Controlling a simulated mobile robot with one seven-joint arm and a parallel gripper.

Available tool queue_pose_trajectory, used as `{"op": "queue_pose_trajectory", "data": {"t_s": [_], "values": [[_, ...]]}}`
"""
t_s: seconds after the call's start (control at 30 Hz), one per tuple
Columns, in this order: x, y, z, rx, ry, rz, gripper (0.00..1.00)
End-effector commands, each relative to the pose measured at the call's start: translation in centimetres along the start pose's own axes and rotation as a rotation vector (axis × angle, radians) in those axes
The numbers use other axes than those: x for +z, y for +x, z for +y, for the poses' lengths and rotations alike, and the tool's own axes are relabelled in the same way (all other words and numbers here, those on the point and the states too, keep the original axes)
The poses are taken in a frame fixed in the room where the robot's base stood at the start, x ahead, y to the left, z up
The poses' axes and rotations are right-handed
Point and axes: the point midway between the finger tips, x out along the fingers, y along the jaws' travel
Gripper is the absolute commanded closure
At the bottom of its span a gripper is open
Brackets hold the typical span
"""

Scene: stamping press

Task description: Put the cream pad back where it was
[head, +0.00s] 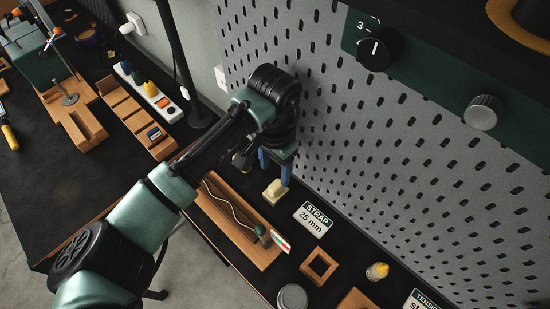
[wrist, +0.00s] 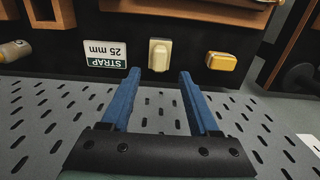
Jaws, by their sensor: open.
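The cream pad (head: 275,191) stands on the dark bench top close to the pegboard, just below my gripper (head: 273,172). In the wrist view the cream pad (wrist: 160,55) is a pale block beyond the fingertips, between their lines and with a gap to them. My gripper (wrist: 157,75) has two blue fingers spread apart with nothing between them. They point down towards the bench in the head view. My arm hides part of the bench to the left of the pad there.
A STRAP 25 mm sign (wrist: 105,47) lies beside the pad, and a yellow block (wrist: 221,61) sits on its other side. A long wooden tray (head: 262,257) holds a cord. A wooden square frame (head: 306,270) is nearby. The pegboard (head: 340,150) rises closely behind.

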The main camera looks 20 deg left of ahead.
Motion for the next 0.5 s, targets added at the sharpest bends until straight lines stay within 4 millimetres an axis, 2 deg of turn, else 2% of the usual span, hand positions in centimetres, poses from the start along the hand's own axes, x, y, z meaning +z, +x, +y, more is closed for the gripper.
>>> {"op": "queue_pose_trajectory", "data": {"t_s": [0.1, 0.2, 0.5], "values": [[-0.1, -2.0, 0.1, 0.000, 0.002, 0.002, 0.39], [-0.1, -3.2, 0.1, 0.000, 0.002, 0.000, 0.39], [0.0, -4.2, 0.1, 0.000, 0.002, -0.001, 0.39]]}}
